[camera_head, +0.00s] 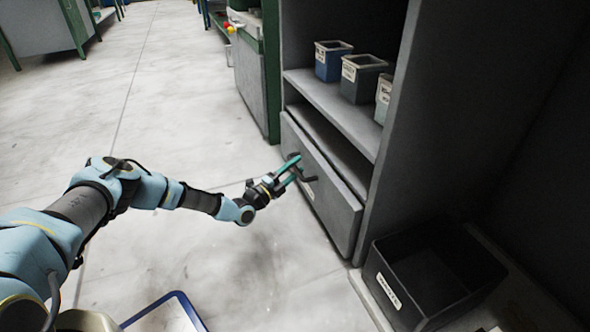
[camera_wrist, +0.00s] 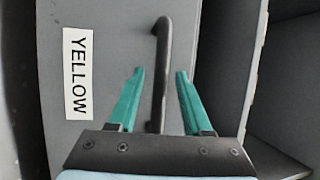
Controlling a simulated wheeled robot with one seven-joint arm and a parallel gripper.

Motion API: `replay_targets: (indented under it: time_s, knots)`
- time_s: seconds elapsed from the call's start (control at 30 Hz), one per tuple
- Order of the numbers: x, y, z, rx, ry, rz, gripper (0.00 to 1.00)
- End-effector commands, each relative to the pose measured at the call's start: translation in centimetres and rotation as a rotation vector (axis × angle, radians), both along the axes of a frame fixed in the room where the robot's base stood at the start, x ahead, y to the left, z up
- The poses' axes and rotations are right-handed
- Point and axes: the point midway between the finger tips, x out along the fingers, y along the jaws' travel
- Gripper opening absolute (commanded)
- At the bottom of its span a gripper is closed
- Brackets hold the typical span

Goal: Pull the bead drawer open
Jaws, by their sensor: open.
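The bead drawer (camera_head: 321,184) is a grey front low in the grey cabinet, below a shelf with small bins. In the wrist view the drawer front (camera_wrist: 105,28) carries a white label reading YELLOW (camera_wrist: 77,74) and a dark bar handle (camera_wrist: 160,70). My gripper (camera_head: 296,168) is at the drawer front with its teal fingers around the handle. In the wrist view my gripper (camera_wrist: 158,75) is open, with one finger on each side of the handle and a gap to both. The drawer front stands slightly out from the cabinet, with a dark gap above it.
The shelf (camera_head: 340,112) above holds a blue bin (camera_head: 328,66), a dark grey bin (camera_head: 360,84) and a third bin (camera_head: 383,98). A black crate (camera_head: 405,301) sits right of the drawer. A blue-rimmed tray (camera_head: 190,308) is at the bottom. The floor (camera_head: 190,110) left of the cabinet is clear.

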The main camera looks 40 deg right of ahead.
Motion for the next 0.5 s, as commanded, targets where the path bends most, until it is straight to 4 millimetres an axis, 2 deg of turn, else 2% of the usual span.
replay_targets:
  time_s: [0.1, 0.5]
  knots:
    - [0.01, 0.01, 0.02, 0.000, 0.000, 0.000, 0.47]
    - [0.01, 0.04, 0.00, 0.000, 0.000, 0.000, 0.02]
